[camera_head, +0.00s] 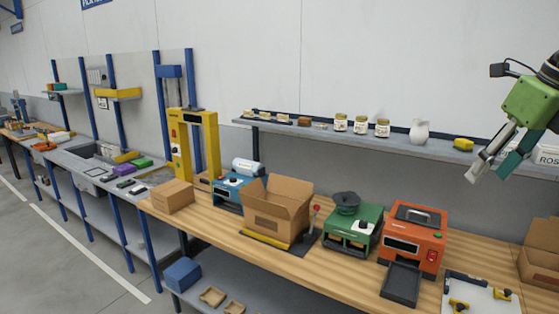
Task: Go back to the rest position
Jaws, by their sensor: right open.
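My right gripper (492,165) is at the upper right in the head view, with a green body and grey and teal fingers. It is open and empty, in front of the right end of the wall shelf and above the wooden bench. It appears apart from the things around it. My left gripper is not in view.
The wooden bench (330,264) holds an open cardboard box (272,217), a green machine (350,238) and an orange machine (414,238). Jars and a white jug (419,131) stand on the wall shelf (340,136). The floor at the left (50,270) is clear.

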